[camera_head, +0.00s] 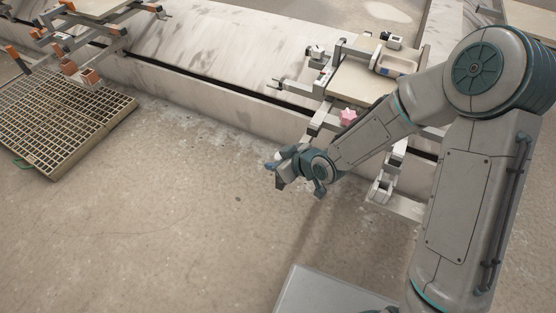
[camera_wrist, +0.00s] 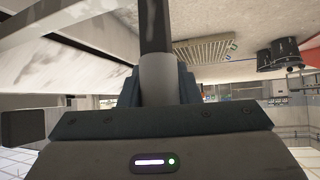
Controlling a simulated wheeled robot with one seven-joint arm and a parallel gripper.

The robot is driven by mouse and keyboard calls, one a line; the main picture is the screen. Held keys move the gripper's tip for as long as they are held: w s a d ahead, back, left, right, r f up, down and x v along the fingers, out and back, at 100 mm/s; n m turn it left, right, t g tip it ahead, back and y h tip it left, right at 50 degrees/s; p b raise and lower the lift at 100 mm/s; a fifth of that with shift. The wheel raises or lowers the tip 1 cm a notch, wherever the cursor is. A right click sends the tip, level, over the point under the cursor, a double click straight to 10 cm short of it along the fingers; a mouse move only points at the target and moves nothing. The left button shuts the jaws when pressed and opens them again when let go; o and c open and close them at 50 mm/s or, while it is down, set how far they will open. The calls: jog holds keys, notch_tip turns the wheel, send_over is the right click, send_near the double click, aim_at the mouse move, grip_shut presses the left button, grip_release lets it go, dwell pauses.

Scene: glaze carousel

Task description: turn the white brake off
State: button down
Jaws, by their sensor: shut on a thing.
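My gripper (camera_head: 278,165) is low in front of the carousel's pale side wall, above the concrete floor, in the head view. A small white bit, likely the white brake (camera_head: 277,155), shows at its fingertips. In the wrist view the teal fingers of my gripper (camera_wrist: 158,85) are shut on a pale cylindrical grip, which looks like the white brake's handle (camera_wrist: 157,76). A dark bar (camera_wrist: 155,25) runs on from this grip to the top edge. The brake's mount and its on or off setting cannot be made out.
A carousel station with a beige board (camera_head: 360,85) and a pink star-shaped piece (camera_head: 348,117) stands behind my arm. A floor grating (camera_head: 62,115) lies at left. Dark buckets (camera_wrist: 285,55) show in the wrist view. The floor at lower left is clear.

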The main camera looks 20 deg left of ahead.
jog(key=c, duration=1.1)
grip_release()
jog(key=shift+d, duration=0.1)
jog(key=shift+o, duration=0.2)
jog(key=p+v, duration=0.7)
jog(key=v, duration=0.6)
jog(key=shift+s+d+r, duration=0.2)
jog(key=shift+d+r, duration=0.05)
jog(key=w+d+r+m+t+h+p, duration=0.3)
jog(key=d+r+m+h+p, duration=0.5)
jog(key=d+r+p, duration=1)
jog(key=s+d+r+m+g+p, duration=0.1)
jog(key=s+d+r+m+p, duration=0.1)
jog(key=r, duration=0.6)
jog(key=s+d+r+m+g+h+p, duration=0.1)
jog(key=s+d+r+m+p, duration=0.1)
jog(key=s+r, duration=0.3)
jog(key=s+d+r+m+g+p, duration=0.1)
jog(key=s+d+r+m+p, duration=0.1)
jog(key=r, duration=1.1)
jog(key=shift+s+d+h+p, duration=0.3)
jog(key=shift+s+d+p, duration=0.5)
jog(key=shift+p, duration=0.25)
